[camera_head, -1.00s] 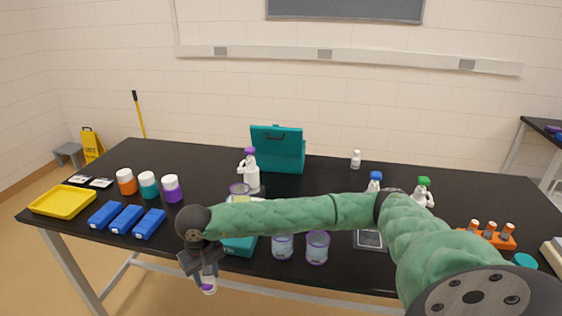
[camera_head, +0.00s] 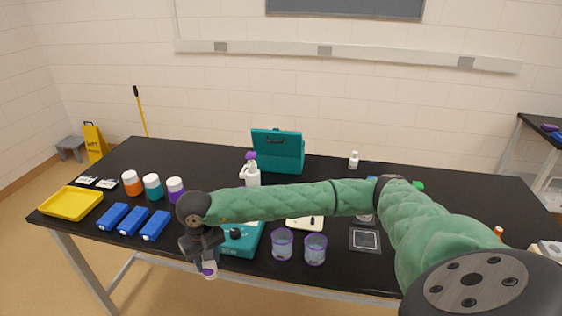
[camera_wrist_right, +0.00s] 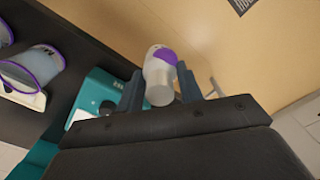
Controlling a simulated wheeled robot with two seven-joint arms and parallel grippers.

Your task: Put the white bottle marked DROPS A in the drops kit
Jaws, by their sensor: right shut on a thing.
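My right gripper (camera_head: 207,261) is shut on a small white bottle (camera_head: 210,271) with purple on it, in front of the table's front edge. The right wrist view shows the white bottle (camera_wrist_right: 160,76) between the two fingers, with a purple patch near its top; no marking is readable. A teal case (camera_head: 278,152) with a raised lid stands at the back of the table; it may be the drops kit, but no label is readable. Another small white bottle (camera_head: 353,161) stands upright at the back, right of the case. My left gripper is not in view.
A teal device (camera_head: 240,246) and two purple-rimmed cups (camera_head: 282,244) (camera_head: 315,249) sit near the front edge, close to my right gripper. Blue blocks (camera_head: 133,221), lidded jars (camera_head: 153,187) and a yellow tray (camera_head: 72,203) are at left. A spray bottle (camera_head: 252,175) stands before the case.

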